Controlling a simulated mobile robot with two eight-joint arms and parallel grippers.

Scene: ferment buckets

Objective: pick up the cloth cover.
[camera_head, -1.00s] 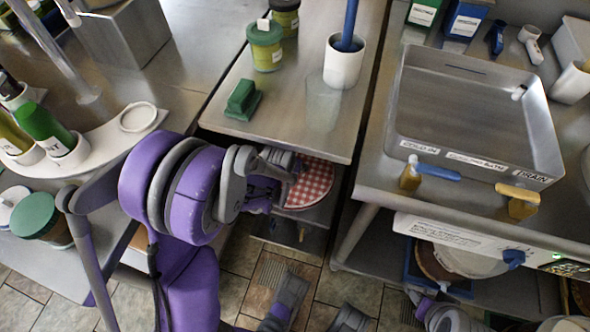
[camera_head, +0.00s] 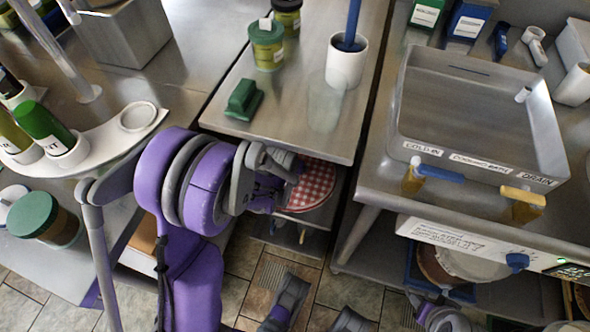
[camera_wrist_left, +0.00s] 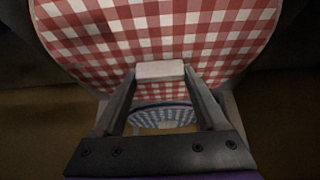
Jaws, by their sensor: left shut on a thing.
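The red-and-white checked cloth cover (camera_head: 314,185) shows below the front edge of the middle counter, partly hidden by my left gripper and the counter. In the left wrist view the cloth cover (camera_wrist_left: 105,30) is round and fills the upper part. My left gripper (camera_head: 290,180) reaches in from the left. In the wrist view its fingers (camera_wrist_left: 160,70) meet at a pale block against the cover's near side, and they are shut on the cover. I cannot tell whether the cover is clear of what is beneath it.
A blue-checked cloth (camera_wrist_left: 163,115) shows between my fingers. The middle counter (camera_head: 290,128) overhangs the cover and holds a green block (camera_head: 242,100) and a white cup (camera_head: 346,62). A metal basin (camera_head: 480,120) stands on the right counter. Tiled floor lies in front.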

